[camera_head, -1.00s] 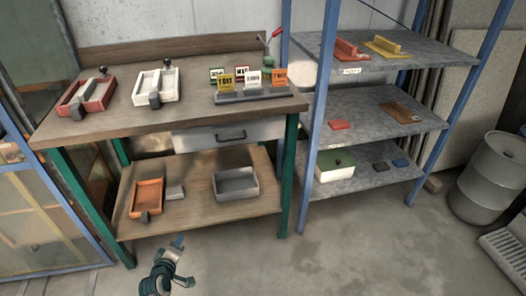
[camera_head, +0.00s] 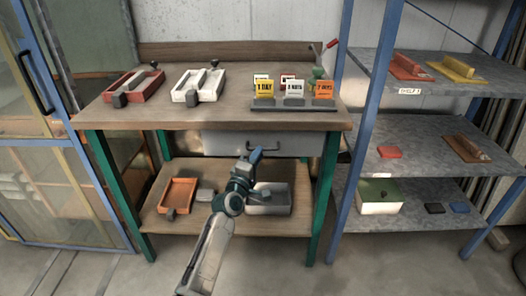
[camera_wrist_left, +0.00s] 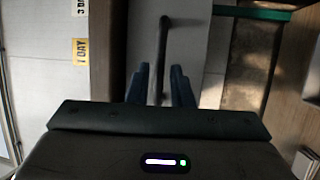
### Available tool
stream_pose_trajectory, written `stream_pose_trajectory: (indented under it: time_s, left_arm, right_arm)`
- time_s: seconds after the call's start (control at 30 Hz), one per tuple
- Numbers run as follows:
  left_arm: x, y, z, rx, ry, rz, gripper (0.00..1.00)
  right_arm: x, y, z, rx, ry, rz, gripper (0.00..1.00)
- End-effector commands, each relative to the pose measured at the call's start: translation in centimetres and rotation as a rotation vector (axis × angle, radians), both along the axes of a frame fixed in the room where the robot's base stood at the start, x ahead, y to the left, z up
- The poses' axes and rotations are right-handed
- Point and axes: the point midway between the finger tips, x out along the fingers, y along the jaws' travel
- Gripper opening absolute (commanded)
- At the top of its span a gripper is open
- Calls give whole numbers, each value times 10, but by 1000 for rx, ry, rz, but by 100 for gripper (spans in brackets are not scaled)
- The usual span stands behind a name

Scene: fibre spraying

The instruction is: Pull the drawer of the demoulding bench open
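The grey drawer (camera_head: 222,143) of the wooden-topped bench (camera_head: 215,115) is shut under the worktop. Its dark bar handle (camera_head: 278,147) is partly hidden by my left gripper (camera_head: 256,156) in the head view. In the left wrist view the handle (camera_wrist_left: 162,50) runs up the picture on the pale drawer front (camera_wrist_left: 190,50). The two blue fingers of my left gripper (camera_wrist_left: 160,86) stand apart, one on each side of the bar, with gaps showing. My right gripper is not in view.
Moulds (camera_head: 198,86) and day cards (camera_head: 294,88) stand on the worktop. An orange tray (camera_head: 178,194) and a grey bin (camera_head: 268,207) are on the lower shelf. Green legs (camera_head: 326,190) flank the drawer. A blue-framed rack (camera_head: 365,130) stands at right.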

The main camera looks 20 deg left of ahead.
Motion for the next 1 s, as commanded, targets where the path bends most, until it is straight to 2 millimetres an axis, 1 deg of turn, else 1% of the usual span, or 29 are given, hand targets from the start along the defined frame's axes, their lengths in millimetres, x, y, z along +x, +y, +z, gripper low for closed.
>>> stream_pose_trajectory:
  time_s: [0.03,0.1,0.23,0.37,0.6,0.63,0.7,0.73,1.0]
  left_arm:
    - [9,-1,1,-1,-1,0,20]
    - [18,-2,2,0,-1,0,20]
    - [30,-4,4,0,0,0,20]
    - [35,-5,5,1,1,0,20]
    - [36,-5,6,1,1,0,20]
    - [36,-5,6,1,1,0,16]
    - [36,-5,6,1,1,0,2]
    - [36,-4,6,1,1,0,0]
    - [35,-5,5,1,2,0,0]
  right_arm:
    - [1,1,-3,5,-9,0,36]
    - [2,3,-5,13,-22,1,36]
    - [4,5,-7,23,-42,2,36]
    - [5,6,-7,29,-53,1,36]
    - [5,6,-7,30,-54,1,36]
    - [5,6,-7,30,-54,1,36]
    - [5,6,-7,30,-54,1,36]
    - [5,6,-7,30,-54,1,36]
    - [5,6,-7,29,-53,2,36]
